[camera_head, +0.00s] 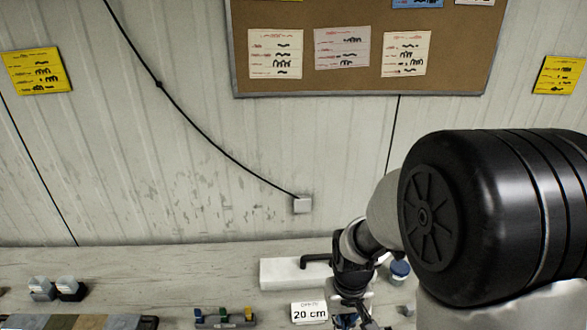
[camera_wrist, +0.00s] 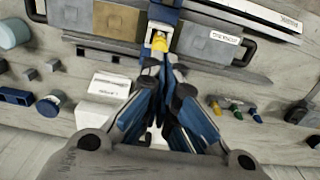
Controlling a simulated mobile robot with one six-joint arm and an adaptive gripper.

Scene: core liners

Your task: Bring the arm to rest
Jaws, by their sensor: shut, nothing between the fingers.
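My gripper (camera_wrist: 163,72) shows in the wrist view with its blue-and-grey fingers drawn together and nothing between them. Its tips point at a small yellow piece (camera_wrist: 160,43) by a blue part at the near edge of a grey tray (camera_wrist: 105,47); I cannot tell the gap between them. In the head view my arm comes in from the right and bends down to the bench. The gripper (camera_head: 350,318) is at the bottom edge there, partly cut off.
The bench (camera_head: 200,258) runs along a panelled wall. On it are a white block (camera_head: 282,273), a "20 cm" card (camera_head: 309,312), a blue-lidded jar (camera_head: 400,269), a rack of coloured pieces (camera_head: 224,319) and a core tray (camera_head: 144,322). A cork board (camera_head: 365,84) hangs above.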

